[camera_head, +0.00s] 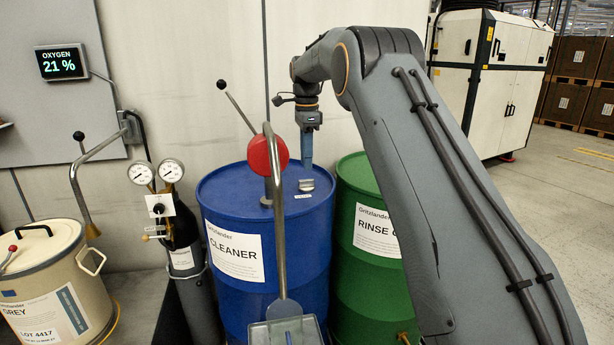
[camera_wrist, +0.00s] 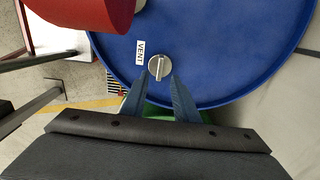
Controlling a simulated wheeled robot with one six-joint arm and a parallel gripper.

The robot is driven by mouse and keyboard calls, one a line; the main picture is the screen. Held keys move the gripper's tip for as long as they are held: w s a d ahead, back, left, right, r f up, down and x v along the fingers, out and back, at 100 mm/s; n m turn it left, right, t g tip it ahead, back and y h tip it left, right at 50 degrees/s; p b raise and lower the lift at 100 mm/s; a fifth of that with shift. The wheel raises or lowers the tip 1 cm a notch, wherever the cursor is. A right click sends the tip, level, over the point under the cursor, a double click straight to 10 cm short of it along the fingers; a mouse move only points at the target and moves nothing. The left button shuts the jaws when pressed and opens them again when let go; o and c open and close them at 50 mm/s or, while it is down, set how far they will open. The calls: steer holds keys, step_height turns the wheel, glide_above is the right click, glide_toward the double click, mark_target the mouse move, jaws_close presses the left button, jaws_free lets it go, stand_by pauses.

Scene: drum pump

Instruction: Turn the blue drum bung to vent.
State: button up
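The blue drum (camera_head: 225,195) labelled CLEANER stands in the middle of the head view; its blue lid (camera_wrist: 220,60) fills the top of the wrist view. The bung is a round silver cap with a raised grip bar (camera_wrist: 159,67), next to a white VENT label (camera_wrist: 140,51). It also shows as a small metal bung (camera_head: 306,185) near the right of the lid in the head view. My gripper (camera_wrist: 159,77) is open, its two blue fingers apart with the bung between and just beyond their tips in the picture. In the head view my gripper (camera_head: 308,163) points down above the lid; contact cannot be told.
A red pump part (camera_head: 267,154) with a bent metal pipe (camera_head: 277,210) rises from the blue drum, left of my gripper. A green drum (camera_head: 355,235) stands close on the right. A gas cylinder with gauges (camera_head: 182,245) and a beige drum (camera_head: 50,265) stand left.

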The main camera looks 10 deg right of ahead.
mark_target(306, 185)
steer(key=shift+f+p, duration=0.6)
steer(key=shift+f, duration=2.5)
jaws_close()
